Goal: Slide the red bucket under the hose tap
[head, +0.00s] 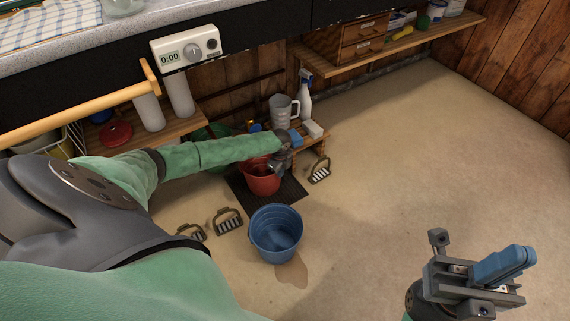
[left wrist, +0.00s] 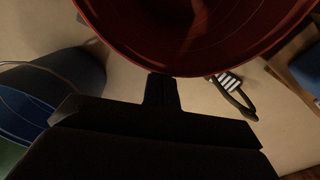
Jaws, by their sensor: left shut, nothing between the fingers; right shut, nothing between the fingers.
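The red bucket (head: 261,182) stands on a dark ribbed mat (head: 291,190) in front of a low wooden stand. Its rim and inside fill the top of the left wrist view (left wrist: 195,35). My left gripper (head: 279,164) is at the bucket's right side in the head view, shut and empty. Its closed fingertips (left wrist: 162,90) show just at the rim in the left wrist view; I cannot tell whether they touch. My right gripper (head: 513,262) is shut and empty above the floor at lower right. I cannot make out the hose tap.
A blue bucket (head: 276,236) stands on the floor just in front of the mat. Several stirrup-like metal pieces lie nearby, one right of the mat (head: 319,171). The low stand (head: 312,149) holds a grey jug (head: 283,111) and spray bottle (head: 305,98). The floor at right is clear.

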